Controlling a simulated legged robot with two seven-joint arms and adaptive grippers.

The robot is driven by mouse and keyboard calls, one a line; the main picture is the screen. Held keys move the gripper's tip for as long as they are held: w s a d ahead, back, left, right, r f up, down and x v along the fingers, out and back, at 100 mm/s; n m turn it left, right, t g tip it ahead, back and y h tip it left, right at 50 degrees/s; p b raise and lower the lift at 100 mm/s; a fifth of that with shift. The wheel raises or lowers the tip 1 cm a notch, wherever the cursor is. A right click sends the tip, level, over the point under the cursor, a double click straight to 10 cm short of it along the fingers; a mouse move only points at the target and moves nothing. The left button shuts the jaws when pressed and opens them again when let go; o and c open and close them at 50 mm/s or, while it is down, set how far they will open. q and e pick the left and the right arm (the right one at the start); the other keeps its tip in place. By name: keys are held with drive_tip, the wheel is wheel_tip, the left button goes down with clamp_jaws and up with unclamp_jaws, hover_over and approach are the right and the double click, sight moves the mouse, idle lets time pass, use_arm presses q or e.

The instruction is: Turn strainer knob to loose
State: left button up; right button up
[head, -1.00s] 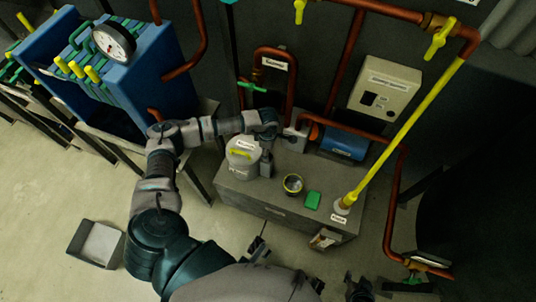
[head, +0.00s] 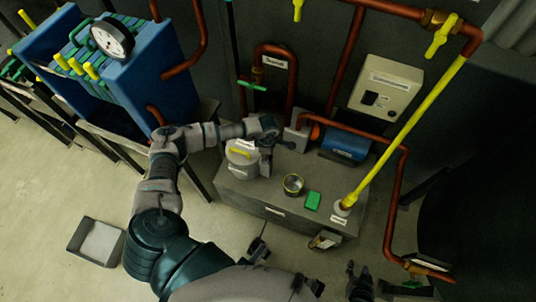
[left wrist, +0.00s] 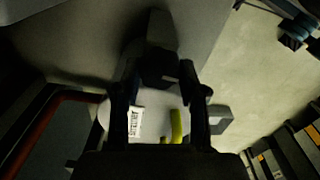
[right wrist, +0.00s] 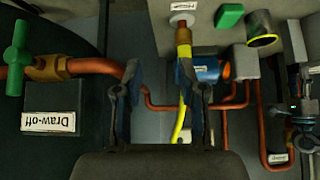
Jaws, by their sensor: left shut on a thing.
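The strainer (head: 240,163) is a grey round canister with a yellow handle and a white label on its lid, standing on the left part of the grey cabinet. My left gripper (head: 268,148) is at its right side in the head view. In the left wrist view the lid (left wrist: 158,124) shows beyond the fingers, and my left gripper (left wrist: 161,80) is closed on a dark part, taken as the strainer knob (left wrist: 161,62). Its shape is hard to make out in shadow. My right gripper (head: 360,284) is open and empty, away from the cabinet; its fingers (right wrist: 160,85) stand apart.
The cabinet (head: 275,211) also bears an open round cup (head: 293,184), a green block (head: 313,200) and a blue motor (head: 345,145). A yellow pipe (head: 408,128) slants down to its right end. Copper pipes (head: 390,215) run around it. A blue filter press (head: 155,75) stands left.

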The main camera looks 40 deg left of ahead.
use_arm(q)
drive_tip(key=shift+w+d+r, duration=0.2)
drive_tip(key=shift+d, duration=0.1)
drive_tip(key=shift+a+n+p, duration=0.15)
drive_tip(key=shift+n+p, duration=0.3)
drive_tip(key=shift+n, duration=0.25)
drive_tip(key=shift+w, duration=0.1)
use_arm(e)
drive_tip(key=s, duration=0.1)
drive_tip(key=s+g, duration=0.1)
drive_tip(key=s, duration=0.1)
drive_tip(key=shift+d+f, duration=0.35)
drive_tip(key=shift+d, duration=0.05)
use_arm(q)
drive_tip(key=o, duration=1.1)
drive_tip(key=shift+o, duration=0.2)
use_arm(e)
drive_tip(key=shift+w+g, duration=0.15)
drive_tip(key=shift+g, duration=0.15)
use_arm(q)
wheel_tip(320, 180, up, 12)
drive_tip(key=shift+f, duration=0.15)
